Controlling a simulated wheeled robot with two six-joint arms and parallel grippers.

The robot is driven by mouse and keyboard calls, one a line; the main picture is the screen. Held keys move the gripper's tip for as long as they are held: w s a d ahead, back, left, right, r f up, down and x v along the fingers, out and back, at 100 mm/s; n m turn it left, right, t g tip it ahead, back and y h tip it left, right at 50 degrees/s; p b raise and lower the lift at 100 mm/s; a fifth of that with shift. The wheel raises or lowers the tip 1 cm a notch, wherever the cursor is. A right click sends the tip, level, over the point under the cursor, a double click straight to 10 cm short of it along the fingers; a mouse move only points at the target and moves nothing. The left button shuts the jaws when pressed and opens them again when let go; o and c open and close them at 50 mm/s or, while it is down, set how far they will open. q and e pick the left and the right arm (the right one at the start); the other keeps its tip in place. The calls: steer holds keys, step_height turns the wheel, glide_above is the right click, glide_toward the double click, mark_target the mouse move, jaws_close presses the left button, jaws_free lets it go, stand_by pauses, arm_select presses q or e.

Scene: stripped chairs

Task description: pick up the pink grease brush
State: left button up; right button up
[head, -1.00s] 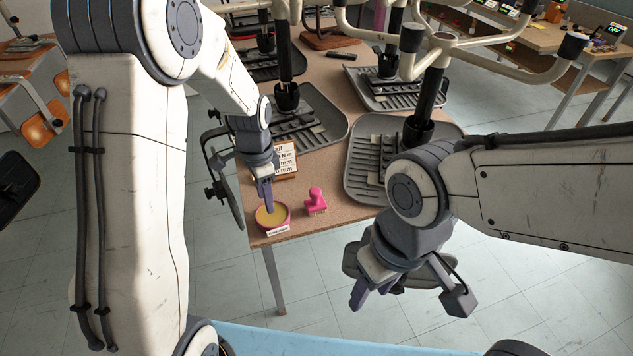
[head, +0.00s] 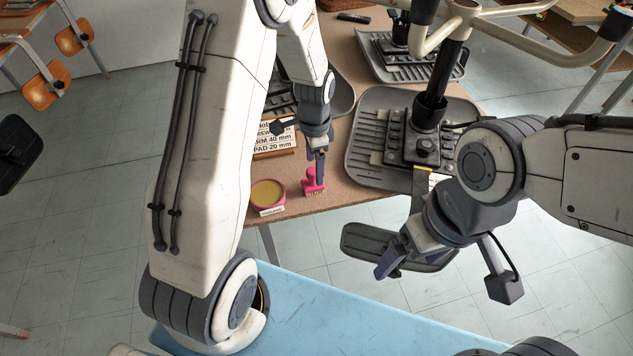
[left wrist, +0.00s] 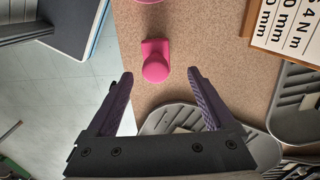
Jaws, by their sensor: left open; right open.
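The pink grease brush (head: 312,186) stands on the brown table near its front edge, knob up. In the left wrist view the brush (left wrist: 155,62) shows from above, just beyond and between the open fingertips. My left gripper (head: 318,172) is open over the brush in the head view and hides part of its top; it also shows in the left wrist view (left wrist: 158,78). Nothing is between its fingers. My right gripper (head: 395,262) is open and empty in front of the table's edge, away from the brush.
A pink tub (head: 267,195) of yellow grease stands left of the brush. A sign with printed sizes (head: 275,142) stands behind it. A grey ribbed tray (head: 365,165) with a chair post lies to the right. A light blue surface (head: 300,315) is close below.

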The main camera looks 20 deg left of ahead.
mark_target(313, 180)
arm_select(q)
steer(key=f, duration=0.2)
steer(key=s+f, duration=0.1)
steer(key=f, duration=0.2)
steer(key=shift+a+p, duration=0.15)
steer(key=shift+p, duration=0.2)
steer(key=shift+f, duration=0.45)
steer(key=shift+w, duration=0.1)
jaws_close()
